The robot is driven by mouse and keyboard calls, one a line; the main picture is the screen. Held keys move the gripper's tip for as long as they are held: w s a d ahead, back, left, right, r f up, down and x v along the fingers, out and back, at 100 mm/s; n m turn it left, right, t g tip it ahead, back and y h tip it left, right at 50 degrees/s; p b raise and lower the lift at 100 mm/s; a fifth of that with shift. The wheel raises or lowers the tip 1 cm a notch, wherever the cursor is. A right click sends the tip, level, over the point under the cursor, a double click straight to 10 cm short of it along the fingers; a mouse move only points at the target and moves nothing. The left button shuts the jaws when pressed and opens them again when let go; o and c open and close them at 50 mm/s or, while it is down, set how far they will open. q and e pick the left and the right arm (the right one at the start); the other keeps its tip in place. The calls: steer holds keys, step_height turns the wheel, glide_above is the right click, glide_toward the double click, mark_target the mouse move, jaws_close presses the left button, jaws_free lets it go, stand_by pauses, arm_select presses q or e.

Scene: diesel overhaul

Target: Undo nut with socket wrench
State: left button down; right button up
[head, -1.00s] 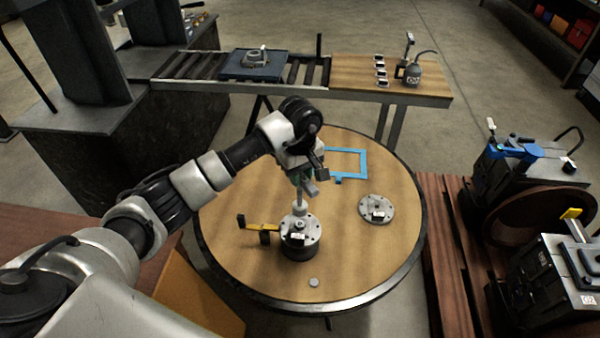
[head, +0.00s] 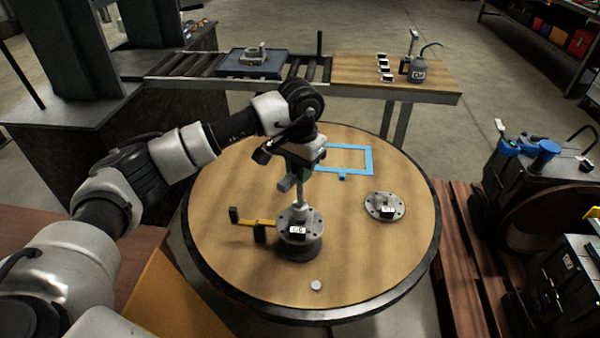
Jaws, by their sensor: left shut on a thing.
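My left gripper (head: 299,180) is shut on the socket wrench (head: 301,200) above the round table. The wrench's shaft stands nearly upright, its lower end on the top of a round flanged metal part (head: 301,247) with a white label. The gripper hides the wrench's upper end. No nut can be made out; the wrench's lower end covers the middle of the part's top. My right gripper is not in view.
The round table (head: 225,185) also carries a yellow-and-black tool (head: 254,222) touching or close beside the part, a second flanged disc (head: 384,206), a blue frame (head: 345,158) and a small grey disc (head: 316,286). A roller conveyor (head: 190,66) stands behind.

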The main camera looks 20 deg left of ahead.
arm_select(q)
steer(key=shift+f, duration=0.3)
